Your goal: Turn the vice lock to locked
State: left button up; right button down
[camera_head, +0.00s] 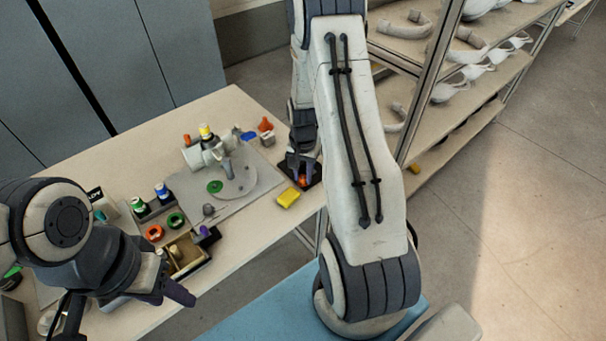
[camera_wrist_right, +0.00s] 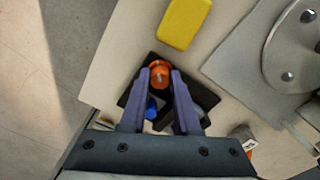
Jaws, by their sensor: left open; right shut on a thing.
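An orange knob (camera_wrist_right: 159,74), which I take for the vice lock, sits on a black base (camera_wrist_right: 205,97) near the table edge. My right gripper (camera_wrist_right: 158,88) is shut on it, one purple finger on each side. A small blue part (camera_wrist_right: 151,108) lies between the fingers, nearer the palm. In the head view the knob (camera_head: 302,181) is a small orange-red spot under my right gripper (camera_head: 298,163), partly hidden by the fingers. My left gripper (camera_head: 182,293) is open and empty at the table's front left, away from the knob.
A yellow block (camera_head: 288,198) lies close beside the black base. A grey board (camera_head: 222,207) with a round metal plate (camera_head: 236,181) and white clamp-like part is to its left. Several bottles, coloured rings and a divided tray (camera_head: 184,258) stand further left. Shelves of shells stand right.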

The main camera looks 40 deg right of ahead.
aim_at(302, 176)
jog(key=c, duration=0.9)
grip_release()
notch_tip(302, 176, up, 11)
jog(key=shift+f+b, duration=0.2)
jog(key=shift+b, duration=0.15)
jog(key=shift+a, duration=0.1)
jog(key=s+a+r+n, duration=0.3)
jog(key=a+r+n, duration=0.1)
jog(key=a, duration=0.6)
jog(key=s+a+r+n, duration=0.3)
jog(key=a+r+n, duration=0.15)
jog(key=a, duration=0.55)
jog(key=s+a+n, duration=0.3)
jog(key=s, duration=0.2)
jog(key=s+a+r+n, duration=0.1)
jog(key=s+a+n, duration=0.2)
jog(key=s, duration=0.2)
jog(key=s+a+n+y, duration=0.1)
jog(key=s+a+n, duration=0.2)
jog(key=s+n, duration=0.1)
jog(key=shift+s+r, duration=0.4)
jog(key=shift+s, duration=0.45)
